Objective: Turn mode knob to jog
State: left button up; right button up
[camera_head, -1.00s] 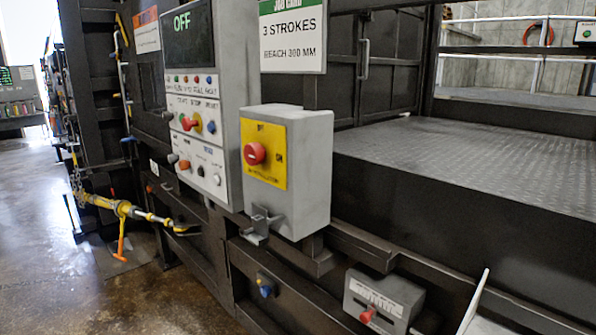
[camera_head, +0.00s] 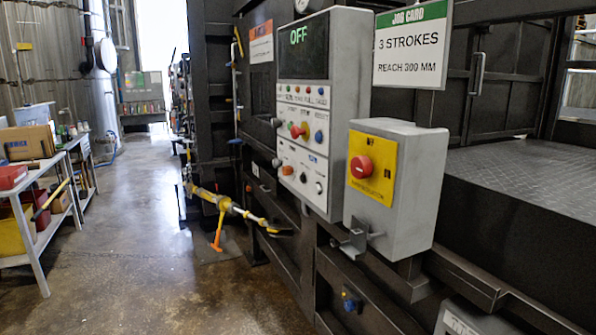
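The control panel (camera_head: 349,87) is a grey box on the dark compactor, with a black display (camera_head: 304,50) reading OFF in green. Below the display are a row of small lights, a red control (camera_head: 298,131), a blue button (camera_head: 319,136), and a lower row with an orange-red knob (camera_head: 287,170), a dark knob (camera_head: 303,177) and a light knob (camera_head: 319,187). The lettering by these knobs is too small to read, so I cannot tell which is the mode knob. Neither of my grippers is in view.
A grey box with a yellow plate and red rotary switch (camera_head: 361,167) juts out right of the panel. A job card sign (camera_head: 412,45) hangs above it. A yellow-and-orange tool (camera_head: 223,205) sticks out at the left. Shelving (camera_head: 40,262) stands far left; the floor (camera_head: 140,240) between is clear.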

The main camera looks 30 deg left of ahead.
aim_at(277, 163)
jog(key=i+j+z, duration=0.1)
jog(key=j, duration=0.7)
jog(key=i+j+z, duration=0.1)
jog(key=j, duration=0.65)
jog(key=i+j+z, duration=0.1)
jog(key=j, duration=0.7)
